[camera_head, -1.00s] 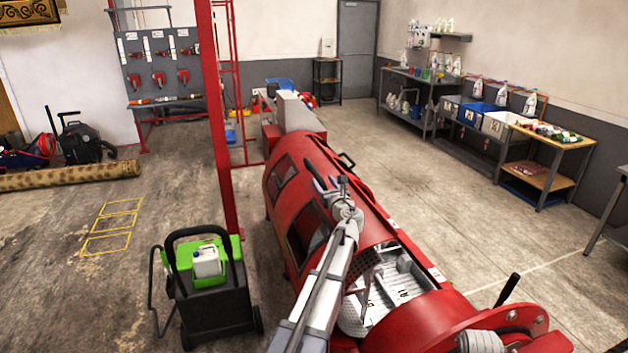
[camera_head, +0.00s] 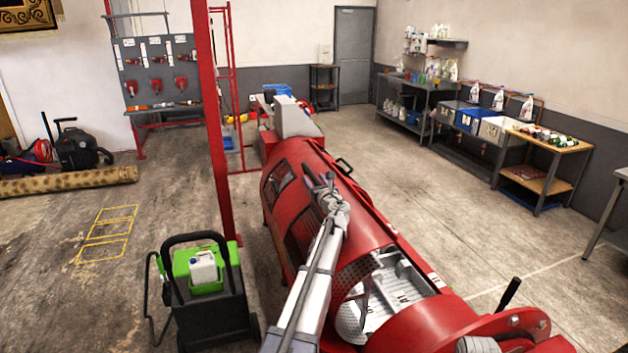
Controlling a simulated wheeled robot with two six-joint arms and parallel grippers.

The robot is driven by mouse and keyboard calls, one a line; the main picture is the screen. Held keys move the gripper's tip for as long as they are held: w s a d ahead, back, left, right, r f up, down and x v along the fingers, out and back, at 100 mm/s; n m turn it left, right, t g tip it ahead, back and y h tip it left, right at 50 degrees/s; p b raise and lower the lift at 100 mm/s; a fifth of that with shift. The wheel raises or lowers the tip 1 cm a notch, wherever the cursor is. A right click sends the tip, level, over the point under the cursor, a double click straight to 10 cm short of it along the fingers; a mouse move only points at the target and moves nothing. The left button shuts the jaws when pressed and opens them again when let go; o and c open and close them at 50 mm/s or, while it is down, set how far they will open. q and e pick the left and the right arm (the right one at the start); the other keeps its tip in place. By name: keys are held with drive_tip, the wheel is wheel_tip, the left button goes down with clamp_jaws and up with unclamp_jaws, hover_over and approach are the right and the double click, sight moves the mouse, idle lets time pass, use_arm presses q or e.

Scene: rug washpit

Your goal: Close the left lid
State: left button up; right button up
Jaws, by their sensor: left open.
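A long red cylindrical machine (camera_head: 345,215) lies across the middle of the view. Its near section is open on top, showing a perforated metal drum (camera_head: 385,300) with pale marked plates inside. A curved red panel with a black handle (camera_head: 344,165) covers the far section; I cannot tell for sure which panel is the left lid. Dark openings show on the machine's left side. My left gripper (camera_head: 319,181) is open and empty over the far part of the red shell, left of the handle. Whether it touches the shell is unclear. My arm hides part of the shell. My right gripper is out of view.
A red post (camera_head: 214,120) stands left of the machine. A black and green cart (camera_head: 205,290) stands beside it at the front left. A wooden-topped table (camera_head: 552,143) and shelves line the right wall. The floor to the right of the machine is clear.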

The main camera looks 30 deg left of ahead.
use_arm(q)
drive_tip(key=shift+w+a, duration=0.3)
drive_tip(key=shift+c, duration=0.2)
clamp_jaws()
drive_tip(key=shift+s, duration=0.1)
idle(0.9)
